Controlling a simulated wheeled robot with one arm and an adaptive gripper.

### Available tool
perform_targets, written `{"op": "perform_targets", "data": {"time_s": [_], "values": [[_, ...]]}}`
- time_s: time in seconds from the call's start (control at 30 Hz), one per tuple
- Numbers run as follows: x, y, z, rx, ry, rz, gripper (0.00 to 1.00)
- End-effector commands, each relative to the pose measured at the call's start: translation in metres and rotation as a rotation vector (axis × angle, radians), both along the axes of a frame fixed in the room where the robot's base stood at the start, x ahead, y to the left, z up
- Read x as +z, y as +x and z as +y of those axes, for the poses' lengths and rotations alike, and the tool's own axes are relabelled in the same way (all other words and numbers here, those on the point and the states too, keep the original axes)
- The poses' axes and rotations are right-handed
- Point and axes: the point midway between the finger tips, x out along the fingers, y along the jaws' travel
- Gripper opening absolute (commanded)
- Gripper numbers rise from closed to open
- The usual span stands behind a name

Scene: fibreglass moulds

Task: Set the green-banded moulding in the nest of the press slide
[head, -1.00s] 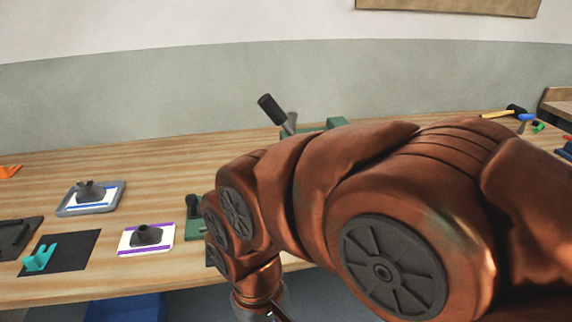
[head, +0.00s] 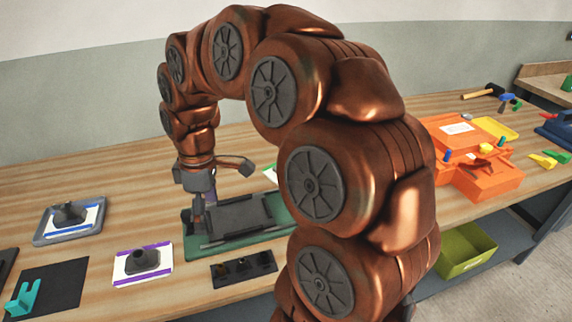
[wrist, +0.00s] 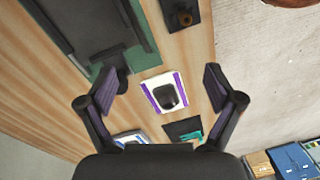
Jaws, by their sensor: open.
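My gripper (head: 214,190) is open and empty, above the green-based press (head: 200,250) with its dark slide plate (head: 240,214). In the wrist view my gripper (wrist: 160,88) has its two purple-padded fingers wide apart. Between them, farther below, lies a white card with purple bands (wrist: 153,82) bearing a dark moulding (wrist: 168,96). That purple-banded card also shows in the head view (head: 127,270). A white piece with a green edge (head: 270,175) peeks out behind my arm; whether it bears a moulding is hidden. The slide's nest is not clearly visible.
A grey tray with a blue-banded card (head: 48,236) and dark moulding stands left. A black mat with a teal bracket (head: 22,300) is front left. A dark block (head: 243,268) lies before the press. An orange case (head: 480,180) is at right. My arm hides the middle.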

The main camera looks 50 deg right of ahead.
Motion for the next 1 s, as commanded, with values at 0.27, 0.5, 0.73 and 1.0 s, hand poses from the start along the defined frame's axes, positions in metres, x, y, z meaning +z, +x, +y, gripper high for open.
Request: {"op": "perform_targets", "data": {"time_s": [0.27,0.5,0.73,1.0], "values": [[0.009,0.075,-0.077,0.232,0.026,-0.07,0.91],[0.0,0.114,-0.165,0.405,0.016,-0.108,0.91],[-0.021,0.125,-0.261,0.547,-0.018,-0.115,0.91],[-0.043,0.11,-0.342,0.657,-0.051,-0.086,0.91]]}}
